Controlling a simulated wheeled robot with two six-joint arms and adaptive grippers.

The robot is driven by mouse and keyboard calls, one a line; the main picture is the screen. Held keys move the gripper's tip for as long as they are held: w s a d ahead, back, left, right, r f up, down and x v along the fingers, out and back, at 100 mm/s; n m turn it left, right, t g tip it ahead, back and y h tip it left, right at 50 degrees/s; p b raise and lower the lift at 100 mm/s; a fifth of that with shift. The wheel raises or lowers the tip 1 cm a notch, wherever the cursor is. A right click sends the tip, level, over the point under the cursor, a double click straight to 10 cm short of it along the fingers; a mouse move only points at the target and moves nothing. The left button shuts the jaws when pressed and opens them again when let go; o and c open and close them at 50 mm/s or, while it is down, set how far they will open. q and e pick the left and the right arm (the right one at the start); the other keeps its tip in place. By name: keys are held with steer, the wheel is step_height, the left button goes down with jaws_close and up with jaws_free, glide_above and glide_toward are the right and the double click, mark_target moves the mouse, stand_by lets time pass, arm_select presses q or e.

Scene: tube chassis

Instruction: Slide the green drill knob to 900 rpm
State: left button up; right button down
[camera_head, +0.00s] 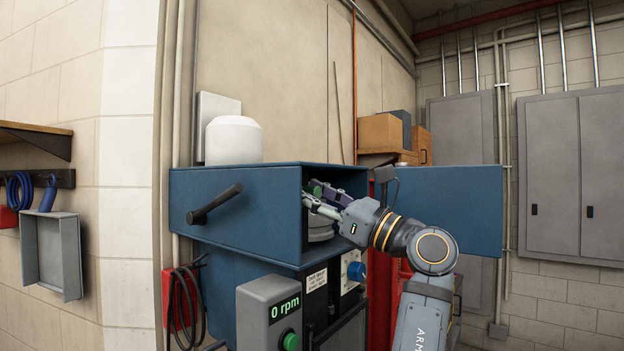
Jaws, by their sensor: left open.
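A grey control box (256,310) stands at the bottom centre, with a display (285,308) that reads 0 rpm in green. A round green knob (290,341) sits on its face below the display. A grey round part (320,230) inside the cabinet lies just below the gripper. A green and a purple part also show in the opening near the fingers. My right gripper is out of view.
The blue cabinet door (447,208) stands open to the right. A black handle (214,204) sticks out from the cabinet's left side. A blue knob (357,271) sits on a panel below the opening. Black cables (185,310) hang left of the control box.

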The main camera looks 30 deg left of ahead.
arm_select(q)
steer(key=shift+d, duration=0.1)
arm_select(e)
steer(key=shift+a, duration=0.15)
arm_select(q)
steer(key=shift+c, duration=1.1)
jaws_close()
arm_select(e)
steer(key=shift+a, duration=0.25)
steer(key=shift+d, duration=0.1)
